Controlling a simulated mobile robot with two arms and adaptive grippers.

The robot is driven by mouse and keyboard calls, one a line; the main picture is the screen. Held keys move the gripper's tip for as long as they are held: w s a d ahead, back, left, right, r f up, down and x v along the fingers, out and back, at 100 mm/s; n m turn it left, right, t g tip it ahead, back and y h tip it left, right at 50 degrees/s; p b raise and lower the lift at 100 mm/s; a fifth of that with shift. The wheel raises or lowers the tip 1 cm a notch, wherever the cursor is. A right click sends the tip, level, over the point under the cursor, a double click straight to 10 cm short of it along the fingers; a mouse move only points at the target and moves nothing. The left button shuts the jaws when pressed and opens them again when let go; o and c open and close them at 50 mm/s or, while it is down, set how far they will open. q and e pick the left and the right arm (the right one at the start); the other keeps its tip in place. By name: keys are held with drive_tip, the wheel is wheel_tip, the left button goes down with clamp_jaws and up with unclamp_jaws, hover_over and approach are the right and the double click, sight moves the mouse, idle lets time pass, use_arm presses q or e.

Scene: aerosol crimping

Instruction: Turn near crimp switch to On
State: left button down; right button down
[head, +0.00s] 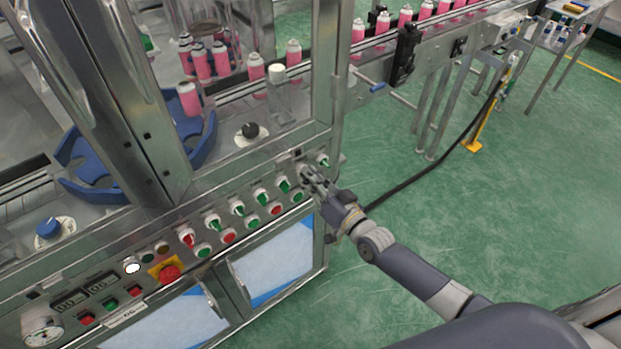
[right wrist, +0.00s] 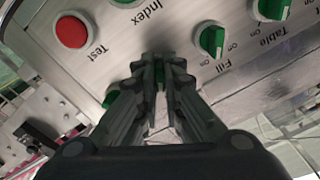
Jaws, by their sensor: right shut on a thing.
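In the head view, my right gripper (head: 312,178) is at the right end of the machine's front control panel (head: 152,252), at the row of green rotary switches. In the right wrist view, the fingers of my right gripper (right wrist: 160,65) are closed together on a small green switch knob (right wrist: 160,77), which shows only partly between them. The label of this switch is hidden, so I cannot read whether it is the near crimp switch or how it is set. My left gripper is not in view.
A green switch (head: 323,159) stands right of my gripper, and another (head: 283,184) stands left. The right wrist view shows the Fill switch (right wrist: 211,40) and a red Test button (right wrist: 72,31). A red emergency stop (head: 169,273) sits farther left. Green floor (head: 480,230) lies open at right.

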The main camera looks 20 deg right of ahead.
drive_tip(key=c, duration=1.7)
unclamp_jaws()
drive_tip(key=v, duration=1.2)
